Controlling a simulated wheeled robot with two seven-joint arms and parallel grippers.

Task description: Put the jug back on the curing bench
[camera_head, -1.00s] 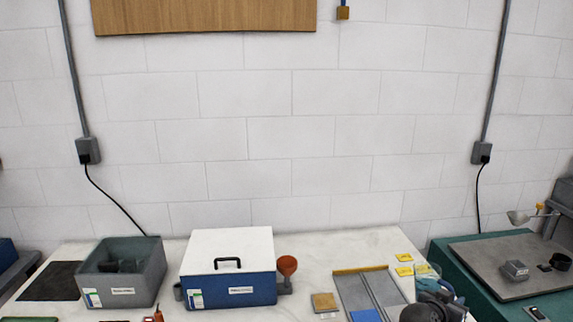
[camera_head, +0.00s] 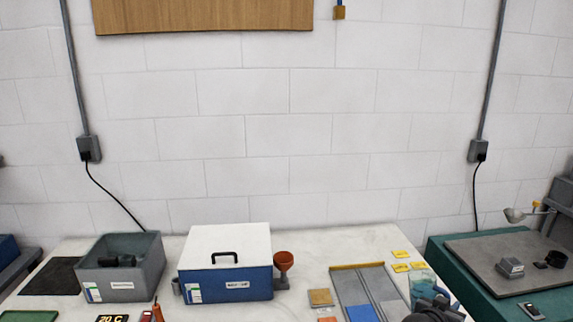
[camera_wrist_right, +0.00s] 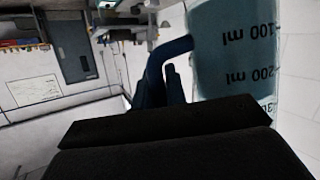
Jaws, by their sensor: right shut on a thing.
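The jug (camera_head: 421,279) is a clear vessel with a bluish tint, at the right end of the white-topped bench (camera_head: 330,240) in the head view. My right gripper (camera_head: 436,307) is beside it and partly covers it. In the right wrist view the jug (camera_wrist_right: 236,60) shows ml marks, upside down in that picture, and a dark blue handle (camera_wrist_right: 160,65). The right gripper is shut on the jug's handle; its fingertips are largely hidden. Whether the jug touches the bench top is unclear. No readable label tells which bench is the curing bench. My left gripper is out of view.
Yellow squares (camera_head: 401,254) lie near the jug. A green bench (camera_head: 470,282) stands at the right.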

